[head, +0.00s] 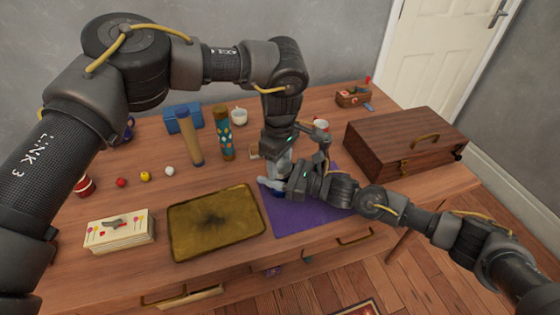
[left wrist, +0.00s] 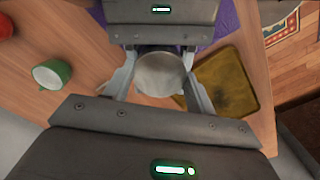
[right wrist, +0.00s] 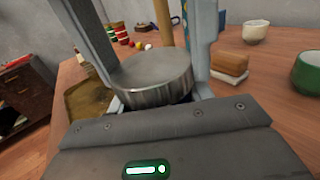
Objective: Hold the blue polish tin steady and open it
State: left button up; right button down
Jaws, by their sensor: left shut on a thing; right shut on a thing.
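The polish tin shows in the left wrist view as a round grey metal lid (left wrist: 162,73) between the fingers of my left gripper (left wrist: 160,88). In the right wrist view the flat silver lid with a ridged rim (right wrist: 152,75) sits upright between the fingers of my right gripper (right wrist: 158,92). In the head view my left gripper (head: 278,170) comes down from above and my right gripper (head: 277,186) reaches in from the right, low over the purple mat (head: 320,215). Both are shut on the tin. The tin's blue body is mostly hidden by the grippers.
A tarnished brass tray (head: 216,222) lies left of the mat, with a stack of cards (head: 120,231) beyond it. A wooden case (head: 405,140) stands at the right. A tan cylinder (head: 190,138), a patterned tube (head: 225,134) and a white cup (head: 239,116) stand behind.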

pick_arm(q)
jog(key=n, duration=1)
jog(key=o, duration=1.1)
jog(key=shift+s+d, duration=0.1)
jog(key=shift+r, duration=0.15)
